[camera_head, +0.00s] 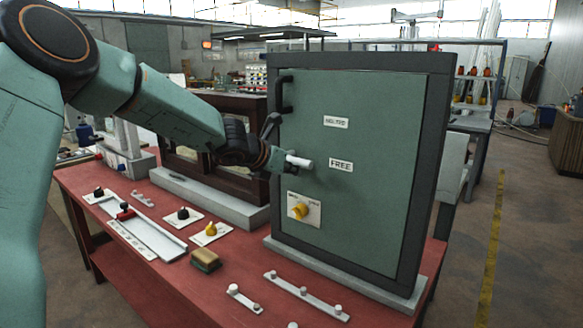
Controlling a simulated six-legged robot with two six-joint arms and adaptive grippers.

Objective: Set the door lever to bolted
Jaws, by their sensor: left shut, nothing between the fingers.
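The green cabinet door (375,205) in its dark frame carries two white labels. The upper label (335,121) is small and seems to read bolted; the lower label (340,165) reads FREE. The door lever shows as a pale rounded grip (299,161), roughly level with the FREE label and left of it; the rest of the lever is hidden behind my gripper. My left gripper (277,148) is shut and empty, right beside the lever's left end. I cannot tell whether they touch. My right gripper is out of view.
A black handle (287,93) is on the door's upper left. A yellow knob (300,211) on a white plate sits low on the door. The red bench (130,243) holds knobs, a slider rail (145,233), a brown-yellow block (206,260) and a dark wooden frame (235,190).

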